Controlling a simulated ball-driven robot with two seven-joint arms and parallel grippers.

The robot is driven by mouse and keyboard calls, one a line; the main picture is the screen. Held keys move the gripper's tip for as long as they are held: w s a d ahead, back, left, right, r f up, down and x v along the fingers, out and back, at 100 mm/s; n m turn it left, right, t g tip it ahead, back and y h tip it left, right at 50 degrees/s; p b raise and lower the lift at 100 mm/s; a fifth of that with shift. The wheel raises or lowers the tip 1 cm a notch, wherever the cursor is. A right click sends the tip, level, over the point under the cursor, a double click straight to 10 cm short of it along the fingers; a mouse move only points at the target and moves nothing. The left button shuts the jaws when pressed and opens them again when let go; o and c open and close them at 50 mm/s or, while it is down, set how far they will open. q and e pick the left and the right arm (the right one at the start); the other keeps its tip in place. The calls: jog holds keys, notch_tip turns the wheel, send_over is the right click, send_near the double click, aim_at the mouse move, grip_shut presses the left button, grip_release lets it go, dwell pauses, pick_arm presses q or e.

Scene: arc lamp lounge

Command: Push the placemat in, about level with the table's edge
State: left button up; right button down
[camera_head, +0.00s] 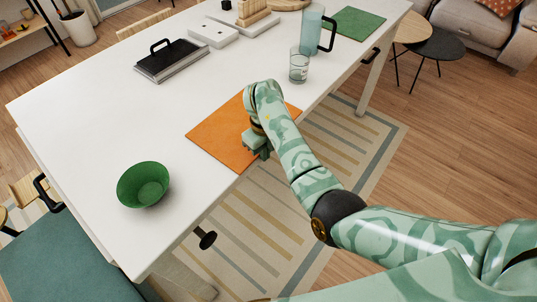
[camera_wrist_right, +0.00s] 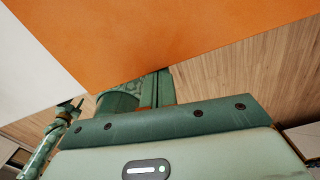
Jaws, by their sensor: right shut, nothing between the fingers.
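The orange placemat (camera_head: 213,135) lies flat on the white table (camera_head: 95,120) at its near right edge. Its outer edge runs about in line with the table's edge, and it also fills the top of the right wrist view (camera_wrist_right: 150,40). My right gripper (camera_head: 262,153) is shut and empty at the mat's outer edge. My right arm covers part of the mat in the head view. In the right wrist view the fingers (camera_wrist_right: 150,88) reach up to that edge; whether they touch it I cannot tell.
A green bowl (camera_head: 143,186) stands left of the mat. A clear glass (camera_head: 299,66) and a blue pitcher (camera_head: 312,30) stand beyond it, with a green placemat (camera_head: 355,22) farther back. A black-handled press (camera_head: 170,60) lies farther in. The table between is clear.

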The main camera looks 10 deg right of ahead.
notch_tip(320, 180, up, 17)
jog(key=p, duration=0.8)
jog(key=s+d+f+n+t+h+b, duration=0.15)
jog(key=d+f+n+t+h, duration=0.25)
jog(key=d+f+h, duration=0.55)
jog(key=s+d+f+n+t+h+b, duration=0.15)
jog(key=d+f+n+t+h, duration=0.35)
jog(key=d, duration=0.7)
jog(key=s+a+f+n+t+y+b, duration=0.1)
jog(key=s+a+f+n+y, duration=0.25)
jog(key=f+n, duration=0.35)
jog(key=s+a+f+n+t+y+b, duration=0.1)
jog(key=s+a+f+n+y, duration=0.3)
jog(key=f, duration=0.4)
jog(key=s+a+f+n+t+y+b, duration=0.1)
jog(key=s+a+f+n+y, duration=0.1)
jog(key=s+f+n+y, duration=0.35)
jog(key=s+d+f+n+g, duration=0.1)
jog(key=s+f+n+g, duration=0.1)
jog(key=s+f, duration=0.4)
jog(key=s+d+f+n+g+y, duration=0.1)
jog(key=s+f+n+g, duration=0.2)
jog(key=s, duration=1.3)
jog(key=s+d+f+n+g+b, duration=0.1)
jog(key=s+f+n+g, duration=0.2)
jog(key=s+f+g, duration=0.3)
jog(key=s+f, duration=0.2)
jog(key=s, duration=0.3)
jog(key=shift+s+f, duration=0.15)
jog(key=shift+f, duration=0.15)
